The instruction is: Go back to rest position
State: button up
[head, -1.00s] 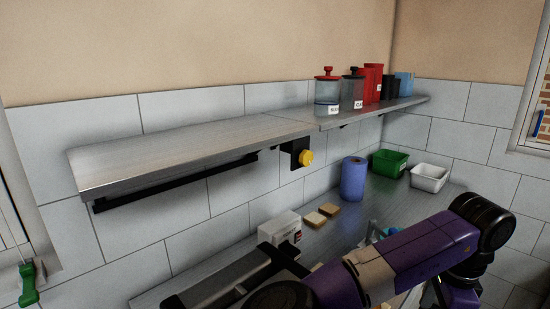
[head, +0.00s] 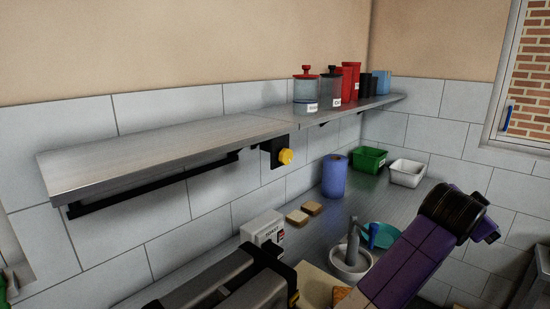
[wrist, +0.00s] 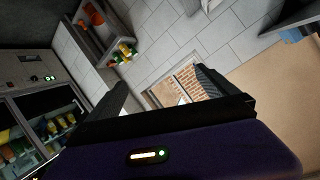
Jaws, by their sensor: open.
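My gripper (wrist: 160,95) shows in the wrist view with its two dark fingers spread wide apart and nothing between them. Beyond the fingers are a tiled wall and a window with brick behind it. In the head view my purple arm crosses the lower right, over the counter (head: 225,232). My gripper itself is not visible in the head view.
A steel shelf (head: 165,155) holds lidded canisters (head: 306,92) and red containers. The counter has a blue roll (head: 334,176), a green bin (head: 368,160), a white bin (head: 407,172), bread slices (head: 298,216) and a mortar (head: 350,265). A glass-door fridge (wrist: 45,115) stands left in the wrist view.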

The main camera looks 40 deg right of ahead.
jog(key=w+a+r+n+t+h, duration=0.65)
jog(key=w+r+n+t, duration=0.25)
jog(key=r+n, duration=0.15)
jog(key=w+a+f+n+t+y, duration=0.2)
jog(key=a+n+t+y, duration=0.15)
jog(key=a, duration=0.25)
jog(key=w+a+f+n+t+y+b, duration=0.1)
jog(key=w+a+f+n+t+y, duration=0.1)
jog(key=a+n+t, duration=0.3)
jog(key=w+a+f+n+t+y, duration=0.2)
jog(key=a+f+t+y, duration=0.1)
jog(key=a, duration=0.4)
jog(key=s+a+f+n+y+b, duration=0.1)
jog(key=s+a+f+n+y, duration=0.15)
jog(key=a+f+y, duration=0.35)
jog(key=s+a+f+n+y, duration=0.2)
jog(key=s+a+f+y, duration=0.1)
jog(key=a+f, duration=0.4)
jog(key=s+a+f+m+g+y, duration=0.1)
jog(key=s+a+f+g, duration=0.1)
jog(key=s+a+f, duration=0.3)
jog(key=s+a+f+m+g+y+b, duration=0.1)
jog(key=s+a+f+g, duration=0.2)
jog(key=s, duration=1.1)
jog(key=a+f, duration=0.3)
jog(key=f, duration=0.3)
jog(key=shift+a+y, duration=0.3)
